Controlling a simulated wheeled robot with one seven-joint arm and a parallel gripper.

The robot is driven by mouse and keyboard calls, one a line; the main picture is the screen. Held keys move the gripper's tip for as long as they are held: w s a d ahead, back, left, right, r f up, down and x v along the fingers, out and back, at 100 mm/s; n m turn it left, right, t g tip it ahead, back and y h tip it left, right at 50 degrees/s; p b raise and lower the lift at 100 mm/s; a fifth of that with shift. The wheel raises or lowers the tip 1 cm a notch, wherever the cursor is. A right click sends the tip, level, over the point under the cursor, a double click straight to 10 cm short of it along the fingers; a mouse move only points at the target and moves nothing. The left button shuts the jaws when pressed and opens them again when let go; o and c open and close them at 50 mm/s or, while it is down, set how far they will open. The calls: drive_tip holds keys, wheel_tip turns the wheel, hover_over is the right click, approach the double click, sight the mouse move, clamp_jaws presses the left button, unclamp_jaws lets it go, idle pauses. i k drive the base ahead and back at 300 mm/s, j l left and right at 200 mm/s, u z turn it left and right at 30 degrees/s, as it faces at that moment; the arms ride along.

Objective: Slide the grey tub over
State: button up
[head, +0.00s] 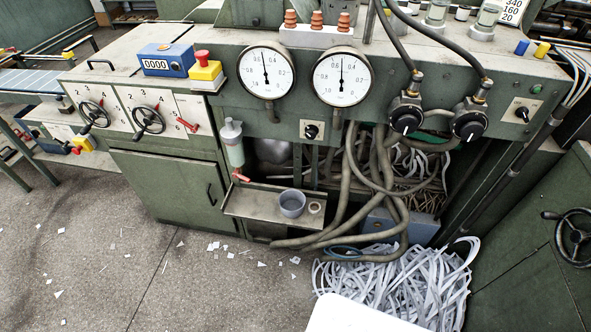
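The grey tub (292,204) is a small round open cup, standing upright on a narrow metal shelf (255,204) low on the front of the green machine. It sits right of the shelf's middle, close to the front edge. Its inside looks empty. My gripper is not in view.
A small round pale piece (316,206) sits just right of the tub. A clear oiler bottle (233,145) with a red tap (240,176) hangs above the shelf's left part, where the shelf is bare. Thick hoses (352,205) hang to the right. Paper strips (400,285) heap on the floor.

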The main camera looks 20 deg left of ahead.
sight(292, 202)
drive_tip(key=u, duration=1.2)
drive_tip(key=z, duration=0.35)
drive_tip(key=i+j+z, duration=0.1)
drive_tip(key=j+z, duration=0.8)
drive_tip(key=j, duration=0.8)
drive_tip(key=k+j+z, duration=0.1)
drive_tip(key=j, duration=0.75)
drive_tip(key=i, duration=0.45)
